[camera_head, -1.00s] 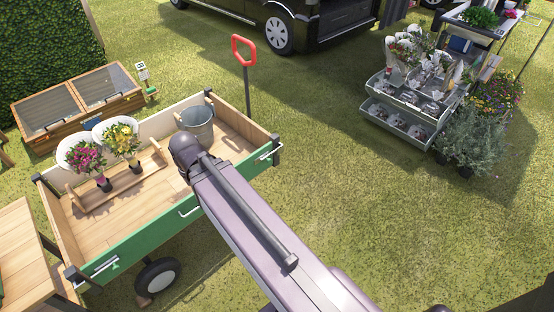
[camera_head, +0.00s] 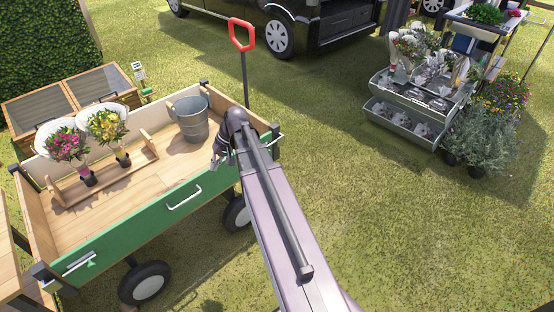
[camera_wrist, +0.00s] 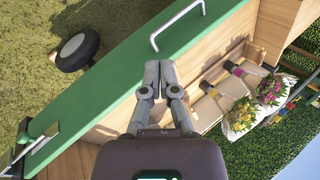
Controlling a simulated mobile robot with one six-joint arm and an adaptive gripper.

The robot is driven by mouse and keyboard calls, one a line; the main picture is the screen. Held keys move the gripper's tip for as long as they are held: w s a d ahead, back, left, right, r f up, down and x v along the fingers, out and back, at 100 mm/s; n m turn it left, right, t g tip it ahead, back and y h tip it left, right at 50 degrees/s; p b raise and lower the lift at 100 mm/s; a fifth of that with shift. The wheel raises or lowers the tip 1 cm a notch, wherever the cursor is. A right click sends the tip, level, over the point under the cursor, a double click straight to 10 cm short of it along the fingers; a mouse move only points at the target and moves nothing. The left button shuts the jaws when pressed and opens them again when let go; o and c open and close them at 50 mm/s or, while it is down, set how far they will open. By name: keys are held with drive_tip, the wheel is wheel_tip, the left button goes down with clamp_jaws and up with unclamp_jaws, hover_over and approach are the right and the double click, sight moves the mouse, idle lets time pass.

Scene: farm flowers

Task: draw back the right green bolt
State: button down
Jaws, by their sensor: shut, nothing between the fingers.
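The cart's green side panel (camera_head: 135,228) is upright and carries a white pull handle (camera_head: 185,197) in its middle. The right bolt (camera_head: 277,143) is at the panel's right end, mostly hidden behind my arm in the head view. In the wrist view the right bolt (camera_wrist: 38,145) lies at lower left, a metal plate by the panel's end. The left bolt (camera_head: 82,262), with a green knob, is at the other end. My gripper (camera_head: 214,163) is shut and empty. In the wrist view my gripper (camera_wrist: 158,72) points over the panel's top edge, between handle and bolt, apart from the bolt.
The cart bed holds a metal bucket (camera_head: 191,120) and a wooden rack with two bouquets (camera_head: 107,128). The red pull handle (camera_head: 242,35) rises behind. A wooden table (camera_head: 8,262) stands at left, a flower stand (camera_head: 412,105) at right. Grass in front is open.

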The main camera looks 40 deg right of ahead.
drive_tip(key=w+d+f+m+t+y+b, duration=0.1)
drive_tip(key=w+d+f+b, duration=0.15)
drive_tip(key=d+b, duration=0.2)
drive_tip(key=w+d+f+m+t+y+b, duration=0.1)
drive_tip(key=d+f+b, duration=0.25)
drive_tip(key=d, duration=0.25)
drive_tip(key=s+d+f+m+t+y+b, duration=0.1)
drive_tip(key=d+f+t+b, duration=0.1)
drive_tip(key=d+b, duration=0.4)
drive_tip(key=s+d+f+m+t+y+b, duration=0.1)
drive_tip(key=d+b, duration=0.5)
drive_tip(key=d, duration=0.9)
drive_tip(key=s+d+f+m+t+y+b, duration=0.1)
drive_tip(key=d+f+t+b, duration=0.4)
drive_tip(key=d, duration=0.5)
drive_tip(key=shift+s+d+f+t+b, duration=0.2)
drive_tip(key=shift+s+d+t+b, duration=0.15)
drive_tip(key=shift+s+t+b, duration=0.4)
drive_tip(key=shift+a, duration=0.15)
drive_tip(key=s+a+b+x, duration=0.1)
drive_tip(key=a+b+x, duration=0.1)
drive_tip(key=x, duration=1)
drive_tip(key=shift+s+a+f, duration=0.2)
drive_tip(key=shift+a+f, duration=0.05)
drive_tip(key=shift+f, duration=0.05)
